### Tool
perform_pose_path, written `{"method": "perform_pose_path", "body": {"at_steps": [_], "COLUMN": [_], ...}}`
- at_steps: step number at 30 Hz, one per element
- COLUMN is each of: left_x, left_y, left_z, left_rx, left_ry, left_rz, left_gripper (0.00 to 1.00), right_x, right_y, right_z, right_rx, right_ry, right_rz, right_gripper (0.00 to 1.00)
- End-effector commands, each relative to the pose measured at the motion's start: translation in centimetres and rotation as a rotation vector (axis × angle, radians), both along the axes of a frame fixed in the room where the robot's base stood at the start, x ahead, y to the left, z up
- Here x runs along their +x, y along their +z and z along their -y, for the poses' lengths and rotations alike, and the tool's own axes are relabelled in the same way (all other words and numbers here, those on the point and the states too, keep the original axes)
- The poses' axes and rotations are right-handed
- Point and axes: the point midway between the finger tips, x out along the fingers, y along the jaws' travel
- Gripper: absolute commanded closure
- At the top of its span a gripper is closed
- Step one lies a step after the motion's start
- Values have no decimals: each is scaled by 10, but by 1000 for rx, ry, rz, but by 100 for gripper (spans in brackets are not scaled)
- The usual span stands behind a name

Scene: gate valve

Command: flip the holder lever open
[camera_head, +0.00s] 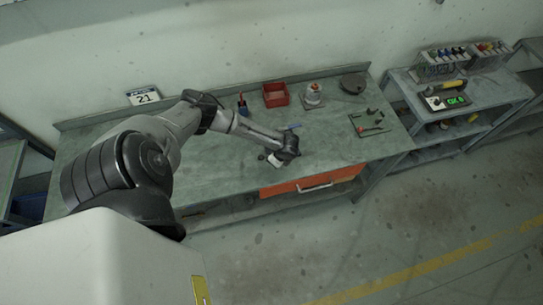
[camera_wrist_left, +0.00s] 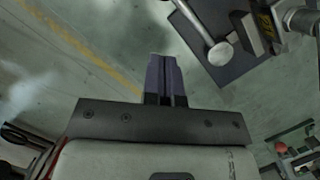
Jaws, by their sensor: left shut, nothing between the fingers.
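In the left wrist view, a pale metal lever (camera_wrist_left: 203,28) with a round, flat end lies over a dark plate at the upper right. I take it to be the holder lever. Beside it are a block with yellow marking (camera_wrist_left: 265,25) and a shiny metal cylinder. My left gripper (camera_wrist_left: 166,58) is shut and empty, its fingertips apart from the lever, to its left in that view. In the head view my left gripper (camera_head: 273,161) is low over the workbench near its front edge; the holder is hidden or too small to make out there. My right gripper is not in view.
The green workbench (camera_head: 225,165) carries a red bin (camera_head: 275,94), a white-and-red item (camera_head: 313,95), a dark round disc (camera_head: 353,83) and a mat with small parts (camera_head: 368,123). An orange drawer (camera_head: 312,181) is below the front edge. The bench's left part is mostly clear.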

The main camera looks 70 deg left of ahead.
Motion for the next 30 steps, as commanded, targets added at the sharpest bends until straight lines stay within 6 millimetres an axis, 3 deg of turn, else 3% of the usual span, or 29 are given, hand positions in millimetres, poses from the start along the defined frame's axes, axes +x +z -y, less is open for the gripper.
{"method": "perform_pose_path", "body": {"at_steps": [6,13,19,30], "left_x": [7,11,12,13], "left_y": [39,68,78,79], "left_z": [9,16,19,19], "left_rx": [3,3,3,3], "left_ry": [-1,0,0,1], "left_rz": [3,3,1,1], "left_gripper": [100,100,100,100], "right_x": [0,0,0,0], "right_y": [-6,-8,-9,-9], "right_z": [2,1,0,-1], "right_rx": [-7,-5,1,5], "right_ry": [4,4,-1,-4], "right_rz": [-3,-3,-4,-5], "right_gripper": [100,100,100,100]}}
